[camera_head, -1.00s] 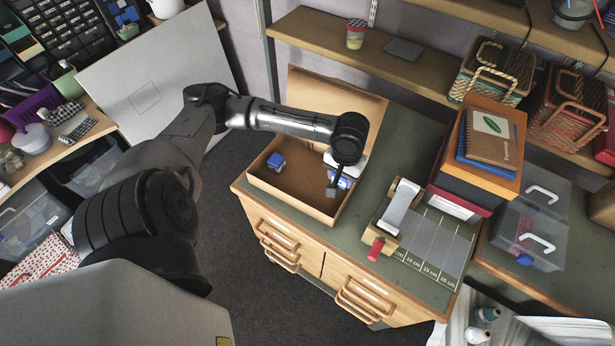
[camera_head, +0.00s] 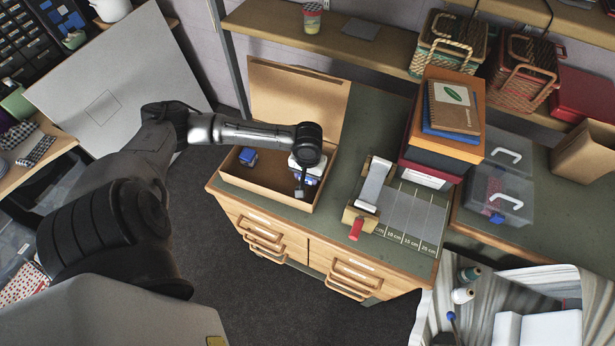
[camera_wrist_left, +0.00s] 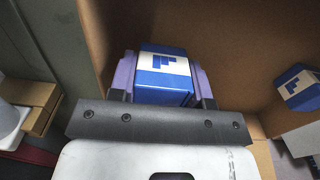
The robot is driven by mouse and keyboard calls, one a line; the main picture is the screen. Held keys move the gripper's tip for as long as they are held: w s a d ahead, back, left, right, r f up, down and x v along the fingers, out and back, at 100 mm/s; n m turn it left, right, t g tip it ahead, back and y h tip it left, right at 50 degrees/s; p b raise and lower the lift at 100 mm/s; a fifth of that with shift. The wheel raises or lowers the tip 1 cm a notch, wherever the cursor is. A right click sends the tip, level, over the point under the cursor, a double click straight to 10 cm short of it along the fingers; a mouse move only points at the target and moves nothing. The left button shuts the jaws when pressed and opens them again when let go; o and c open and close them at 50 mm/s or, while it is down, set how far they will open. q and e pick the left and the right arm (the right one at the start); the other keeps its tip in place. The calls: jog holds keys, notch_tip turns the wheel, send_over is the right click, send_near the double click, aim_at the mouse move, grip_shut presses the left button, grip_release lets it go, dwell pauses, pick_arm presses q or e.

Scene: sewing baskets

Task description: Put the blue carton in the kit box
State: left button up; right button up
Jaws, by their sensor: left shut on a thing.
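The kit box (camera_head: 262,195) is an open brown cardboard box on the desk, with its lid raised at the back. My left gripper (camera_head: 304,182) is over its right end, shut on a blue carton (camera_head: 314,176). In the left wrist view this blue carton (camera_wrist_left: 162,82), blue with a white band and a blue mark, sits between the purple fingers. Brown cardboard lies around and below it; I cannot tell if it touches the floor of the box. A second, similar blue carton (camera_head: 248,156) lies in the left end of the box and shows in the wrist view (camera_wrist_left: 300,88). My right gripper is not in view.
Right of the box is a wooden tape dispenser (camera_head: 368,195) with a red handle, beside a ruled grey mat (camera_head: 412,215). A stack of boxes and books (camera_head: 445,120) stands behind them. A clear lidded container (camera_head: 500,185) is farther right. A shelf (camera_head: 370,45) runs behind the desk.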

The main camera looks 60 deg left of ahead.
pick_arm(q)
jog(key=shift+f, duration=0.8)
jog(key=shift+f, duration=0.1)
jog(key=o, duration=0.6)
jog(key=shift+o, duration=0.2)
notch_tip(320, 180, up, 12)
jog(key=shift+r, duration=0.1)
